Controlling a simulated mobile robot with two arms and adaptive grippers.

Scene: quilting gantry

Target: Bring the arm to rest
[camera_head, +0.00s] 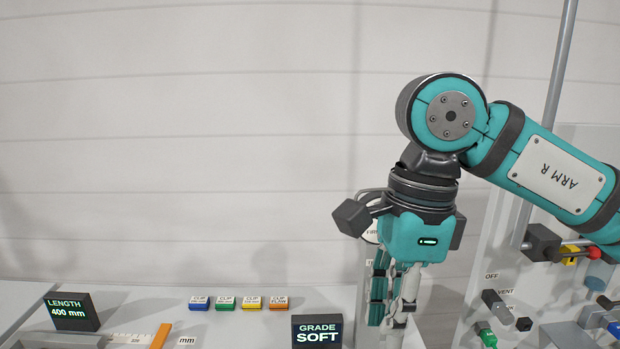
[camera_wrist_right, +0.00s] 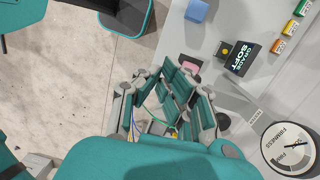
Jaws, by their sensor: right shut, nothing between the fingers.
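My teal right arm, labelled ARM R, comes in from the right in the head view and bends downward at its wrist. My right gripper (camera_head: 392,318) points down at the bottom of that view, partly cut off by the lower edge. It also shows in the right wrist view (camera_wrist_right: 176,92), where its padded fingers are together with nothing held between them. The grey table (camera_wrist_right: 225,42) lies beyond the fingers in the wrist view. My left gripper is in neither view.
A GRADE SOFT display (camera_head: 317,330) stands left of the gripper. A LENGTH display (camera_head: 71,312) and several coloured clip blocks (camera_head: 238,303) are farther left. A panel with valves (camera_head: 497,303) is to the right. A round firmness dial (camera_wrist_right: 289,148) shows at lower right.

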